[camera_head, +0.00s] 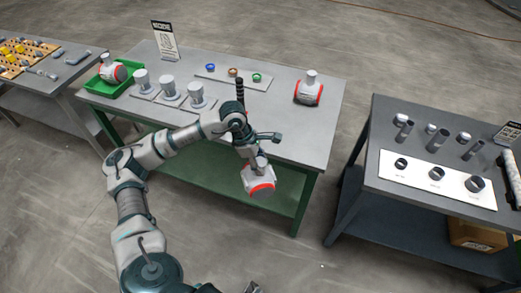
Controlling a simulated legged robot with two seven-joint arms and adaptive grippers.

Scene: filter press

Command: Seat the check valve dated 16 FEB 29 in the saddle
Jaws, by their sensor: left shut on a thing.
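My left gripper (258,160) is shut on the neck of a white check valve with a red band (257,181). It holds the valve in front of the green-legged table's near edge. A second white and red valve (309,90) stands on the table's right part. A third (113,72) lies in a green tray (107,87) at the left. No date is readable on any valve, and I cannot tell which thing is the saddle. A small grey piece at the bottom edge may belong to my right gripper (252,287); its jaws do not show clearly.
Several grey cylindrical fittings (169,88) stand on plates on the table (215,125), with small coloured rings (233,72) and a sign (165,40) behind. A dark table (390,193) with tubes is at the right. Another table (42,80) is at the left.

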